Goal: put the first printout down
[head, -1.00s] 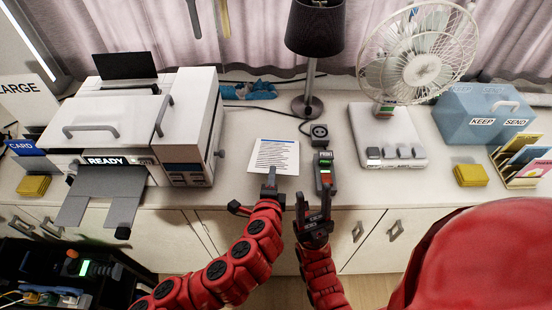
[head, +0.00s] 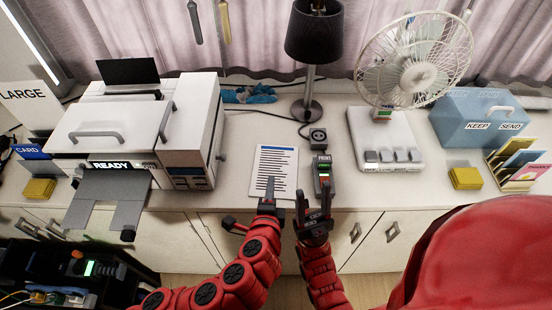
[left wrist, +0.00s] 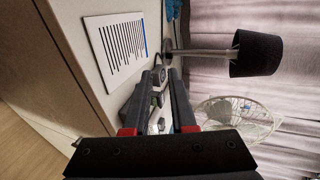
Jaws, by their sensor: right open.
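The printout (head: 277,165), a white sheet with dark lines and a blue stripe along its far end, is at the front middle of the counter. It also shows in the left wrist view (left wrist: 118,42), beside the fingers and not between them. It appears to lie flat; contact with the counter is hard to tell. My left gripper (head: 269,186) is over the sheet's near end in the head view. Its two fingers show a gap in the left wrist view (left wrist: 161,85). My right gripper (head: 314,195) is open and empty, right of the sheet.
The PRINT button box (head: 322,175) is just right of the sheet. The lamp (head: 314,35) and fan (head: 415,70) stand behind. The printer (head: 110,125) is left, with its tray (head: 105,185) forward. A blue KEEP/SEND box (head: 480,110) and card holder (head: 515,165) are right.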

